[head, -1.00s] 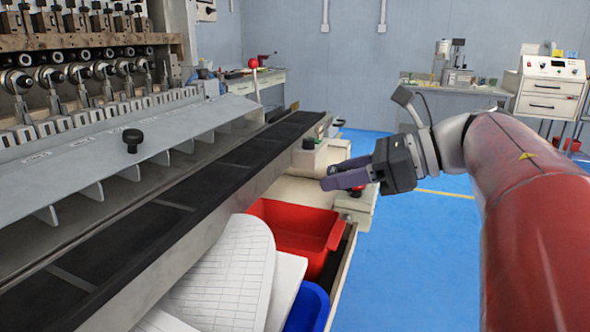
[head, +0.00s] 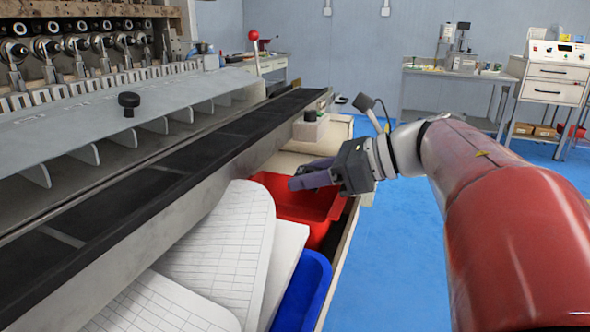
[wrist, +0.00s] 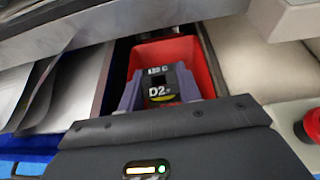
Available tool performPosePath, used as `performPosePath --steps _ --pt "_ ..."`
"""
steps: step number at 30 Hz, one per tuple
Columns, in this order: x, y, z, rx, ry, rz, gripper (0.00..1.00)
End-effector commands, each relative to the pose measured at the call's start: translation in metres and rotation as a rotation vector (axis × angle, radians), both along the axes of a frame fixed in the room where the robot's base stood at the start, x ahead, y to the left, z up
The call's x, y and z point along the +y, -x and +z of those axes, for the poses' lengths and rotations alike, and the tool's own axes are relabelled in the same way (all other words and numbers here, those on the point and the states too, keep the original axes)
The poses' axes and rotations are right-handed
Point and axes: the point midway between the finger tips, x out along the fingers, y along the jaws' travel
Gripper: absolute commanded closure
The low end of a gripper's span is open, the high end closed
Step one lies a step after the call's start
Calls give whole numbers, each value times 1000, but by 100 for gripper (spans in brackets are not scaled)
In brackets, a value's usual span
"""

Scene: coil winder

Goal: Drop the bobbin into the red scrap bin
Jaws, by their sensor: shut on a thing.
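My gripper (head: 298,180) is shut on the bobbin, with its purple fingers on either side of it in the wrist view (wrist: 160,92). The bobbin (wrist: 161,78) looks black, with white "D2" lettering and a yellow patch. In the head view I cannot make it out behind the fingers. The red scrap bin (head: 320,229) stands beside the machine. In the head view the fingers overlap the bin's far part and appear above it. In the wrist view the bin (wrist: 200,58) lies behind and around the bobbin, its inside partly hidden.
A blue bin (head: 306,288) stands in front of the red one. White gridded sheets (head: 225,240) lie to its left. The machine's long dark rail (head: 165,185) runs along the left. A red button (wrist: 312,125) shows at right in the wrist view. Blue floor is open at right.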

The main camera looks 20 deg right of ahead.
Motion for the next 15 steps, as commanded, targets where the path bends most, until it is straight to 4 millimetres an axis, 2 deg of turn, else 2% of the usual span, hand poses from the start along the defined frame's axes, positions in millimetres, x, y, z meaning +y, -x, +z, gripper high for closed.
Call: performPosePath --steps 14,15 --pt "3 -3 -5 0 0 -1 88" --pt "3 -3 -5 0 0 -1 62"
